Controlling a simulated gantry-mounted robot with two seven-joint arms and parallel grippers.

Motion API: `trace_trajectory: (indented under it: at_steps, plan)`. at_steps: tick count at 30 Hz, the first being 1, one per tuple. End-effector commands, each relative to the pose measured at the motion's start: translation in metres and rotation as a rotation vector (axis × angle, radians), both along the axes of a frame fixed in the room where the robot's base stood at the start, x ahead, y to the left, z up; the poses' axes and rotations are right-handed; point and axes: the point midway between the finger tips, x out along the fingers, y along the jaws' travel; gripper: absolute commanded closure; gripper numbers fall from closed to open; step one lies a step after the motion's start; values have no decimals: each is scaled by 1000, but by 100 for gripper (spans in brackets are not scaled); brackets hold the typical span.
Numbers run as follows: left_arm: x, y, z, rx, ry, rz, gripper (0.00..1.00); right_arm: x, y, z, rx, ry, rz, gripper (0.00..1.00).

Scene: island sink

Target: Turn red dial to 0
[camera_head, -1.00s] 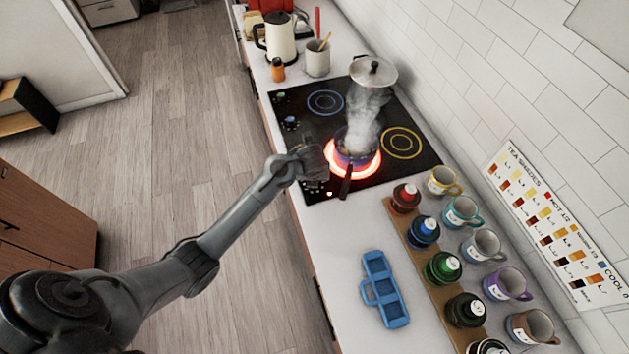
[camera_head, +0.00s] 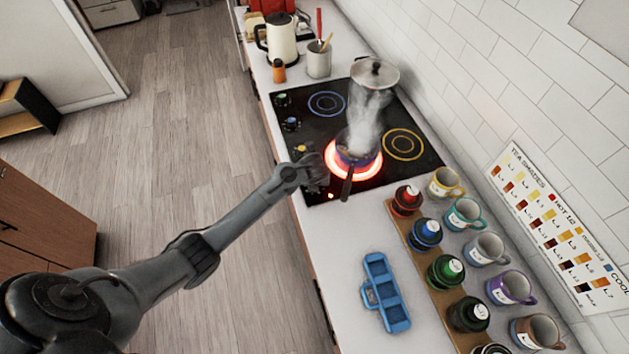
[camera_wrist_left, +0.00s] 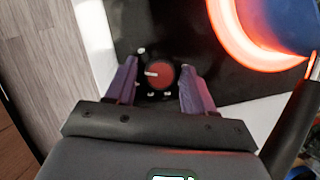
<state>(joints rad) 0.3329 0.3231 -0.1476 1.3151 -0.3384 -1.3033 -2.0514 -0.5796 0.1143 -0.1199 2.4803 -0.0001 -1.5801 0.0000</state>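The red dial (camera_wrist_left: 157,75) is on the black cooktop (camera_wrist_left: 130,20) in the left wrist view, its white mark pointing left. My left gripper (camera_wrist_left: 158,72) is open, with one purple finger on each side of the dial; gaps show between fingers and dial. In the head view my left gripper (camera_head: 314,174) is over the cooktop's near-left edge and hides the red dial. The burner ring (camera_head: 331,170) glows red-orange under a steaming pot (camera_head: 359,150). My right gripper is not in view.
The pot's dark handle (camera_head: 347,183) points toward the near edge, just right of my gripper. Yellow (camera_head: 300,149), blue (camera_head: 291,124) and green (camera_head: 282,99) dials line the cooktop's left side. A blue tray (camera_head: 387,291), bottles and mugs stand on the nearer counter.

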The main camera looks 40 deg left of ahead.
Motion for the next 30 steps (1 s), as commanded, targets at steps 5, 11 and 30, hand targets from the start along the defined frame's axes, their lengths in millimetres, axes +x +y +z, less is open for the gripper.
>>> trace_trajectory:
  at_steps: [5, 11, 30]
  plan:
    - [0, 0, 0, 0, 0, 0, 75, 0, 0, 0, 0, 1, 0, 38]
    - [0, 0, 0, 0, 0, 1, 94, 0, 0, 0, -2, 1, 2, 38]
    - [2, -1, 4, 2, 2, 310, 94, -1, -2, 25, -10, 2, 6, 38]
